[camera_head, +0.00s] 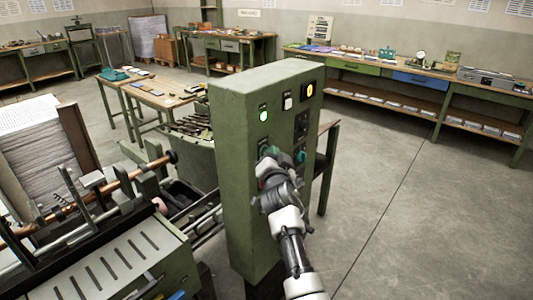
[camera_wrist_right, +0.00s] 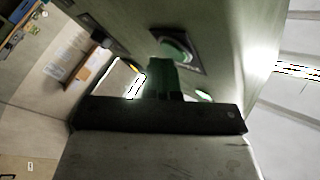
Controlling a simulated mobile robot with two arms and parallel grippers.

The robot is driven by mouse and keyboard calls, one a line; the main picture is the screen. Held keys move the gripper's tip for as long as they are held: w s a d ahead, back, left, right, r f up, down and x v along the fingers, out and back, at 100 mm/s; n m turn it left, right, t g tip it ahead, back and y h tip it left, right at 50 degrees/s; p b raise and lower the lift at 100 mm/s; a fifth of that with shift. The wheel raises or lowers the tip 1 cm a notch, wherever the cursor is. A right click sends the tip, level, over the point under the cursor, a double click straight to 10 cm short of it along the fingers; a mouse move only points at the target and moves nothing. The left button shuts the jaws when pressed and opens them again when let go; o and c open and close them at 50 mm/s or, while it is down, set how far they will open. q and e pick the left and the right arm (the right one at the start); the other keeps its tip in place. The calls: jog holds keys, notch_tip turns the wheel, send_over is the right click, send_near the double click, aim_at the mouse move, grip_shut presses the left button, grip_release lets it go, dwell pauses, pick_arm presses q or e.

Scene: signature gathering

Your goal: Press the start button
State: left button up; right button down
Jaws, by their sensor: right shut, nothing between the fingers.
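The green control cabinet (camera_head: 240,150) stands upright in the middle of the head view, with its controls on the right-hand face. A lit green round light or button (camera_head: 263,115) is near the top left of that face. A teal knob or button (camera_head: 300,157) sits lower right. My right gripper (camera_head: 268,156) is shut and empty, close against the panel below the green light, and hides what is behind it. In the right wrist view a green round control on a dark square plate (camera_wrist_right: 175,46) lies just beyond my fingers (camera_wrist_right: 161,78). I cannot tell whether they touch it. Which control is the start button is unclear.
A white control (camera_head: 287,103) and an orange light (camera_head: 310,90) are also on the panel. A machine with rods and rollers (camera_head: 110,215) fills the lower left. Work tables (camera_head: 150,93) stand behind. The floor (camera_head: 420,220) to the right is clear.

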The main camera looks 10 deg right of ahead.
jog(key=shift+s+d+p, duration=0.5)
jog(key=shift+s+p, duration=0.2)
jog(key=shift+p, duration=0.05)
jog(key=s+d+p, duration=0.1)
jog(key=s+p, duration=0.1)
jog(key=s+d+p, duration=0.2)
dwell(0.5)
jog(key=shift+f, duration=0.15)
dwell(0.4)
